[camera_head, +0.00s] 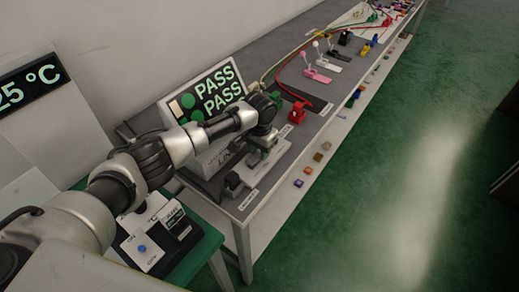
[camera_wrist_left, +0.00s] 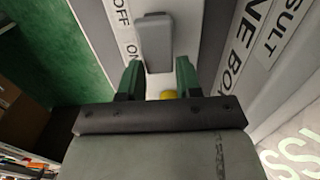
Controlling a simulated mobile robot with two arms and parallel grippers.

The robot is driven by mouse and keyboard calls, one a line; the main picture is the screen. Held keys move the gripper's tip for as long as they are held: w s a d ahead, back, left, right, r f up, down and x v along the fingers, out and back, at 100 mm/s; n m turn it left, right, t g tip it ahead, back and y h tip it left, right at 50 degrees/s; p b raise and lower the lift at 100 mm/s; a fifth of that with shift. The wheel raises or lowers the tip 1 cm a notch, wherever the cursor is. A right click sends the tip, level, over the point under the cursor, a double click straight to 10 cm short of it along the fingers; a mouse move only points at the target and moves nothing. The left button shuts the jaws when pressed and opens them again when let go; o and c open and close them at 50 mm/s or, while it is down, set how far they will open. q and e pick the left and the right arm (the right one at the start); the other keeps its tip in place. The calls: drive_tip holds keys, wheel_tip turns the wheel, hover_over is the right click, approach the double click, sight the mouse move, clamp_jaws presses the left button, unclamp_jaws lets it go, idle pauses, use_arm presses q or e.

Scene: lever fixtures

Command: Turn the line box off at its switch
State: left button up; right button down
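The line box (camera_head: 203,163) is a pale box below a tilted screen (camera_head: 215,91) reading PASS twice; my arm covers part of it. In the left wrist view, its LINE BOX label (camera_wrist_left: 240,45) is at the right. The switch (camera_wrist_left: 154,42) shows there as a grey lever in a pale channel, beside an OFF label (camera_wrist_left: 121,12) and an ON label (camera_wrist_left: 132,50). My left gripper (camera_wrist_left: 159,72) is open, its dark green fingers either side of the lever's near end; contact cannot be told. It is small in the head view (camera_head: 262,143). My right gripper is out of view.
A red fixture (camera_head: 298,113), a pink lever (camera_head: 317,75) and other fixtures stand farther along the bench. Coloured blocks (camera_head: 318,157) line the lower ledge. A control box with a blue button (camera_head: 142,249) stands on a green table at the near left. Green floor is clear at right.

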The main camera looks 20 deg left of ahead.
use_arm(q)
drive_tip(key=c, duration=0.5)
drive_tip(key=shift+o, duration=0.2)
drive_tip(key=shift+r+p, duration=0.15)
drive_tip(key=shift+p, duration=0.3)
drive_tip(key=t+p, duration=0.1)
drive_tip(key=p, duration=0.1)
drive_tip(key=s+t+h+p, duration=0.1)
drive_tip(key=t+p, duration=0.1)
drive_tip(key=p, duration=0.1)
drive_tip(key=shift+a+r, duration=0.15)
drive_tip(key=shift+r, duration=0.25)
drive_tip(key=shift+f+t+h+p, duration=0.1)
drive_tip(key=shift+t+h+p, duration=0.4)
drive_tip(key=shift+t, duration=0.3)
drive_tip(key=o, duration=0.9)
drive_tip(key=v, duration=1)
drive_tip(key=shift+s+r, duration=0.2)
drive_tip(key=shift+r, duration=0.15)
